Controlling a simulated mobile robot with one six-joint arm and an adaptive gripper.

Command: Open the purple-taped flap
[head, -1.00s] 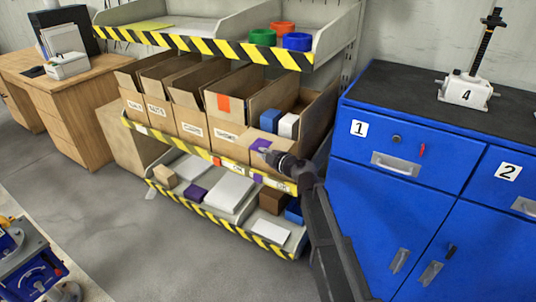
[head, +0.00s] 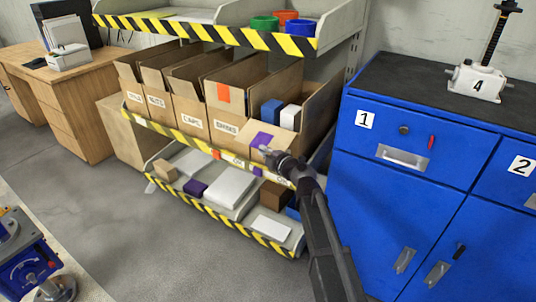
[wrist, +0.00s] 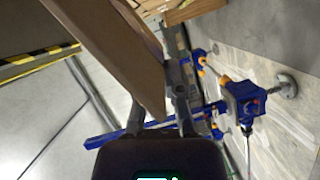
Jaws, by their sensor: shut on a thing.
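The purple-taped flap (head: 262,140) is on the rightmost cardboard box (head: 316,115) of the shelf row. The flap leans outward at the front of this box, and its purple tape faces up toward the head camera. A blue block (head: 271,112) and a white block (head: 290,118) show inside the open box. My gripper (head: 268,153) is at the flap's outer edge, shut on it, and hides part of it. In the wrist view a brown cardboard panel (wrist: 115,50) runs down to the fingers (wrist: 181,100).
The neighbouring box has an upright flap with orange tape (head: 223,93). A striped upper shelf (head: 200,34) hangs above, with cups on it. A lower shelf (head: 272,228) holds small boxes. A blue cabinet (head: 400,210) stands close to the right of my arm. Open floor (head: 130,220) lies left.

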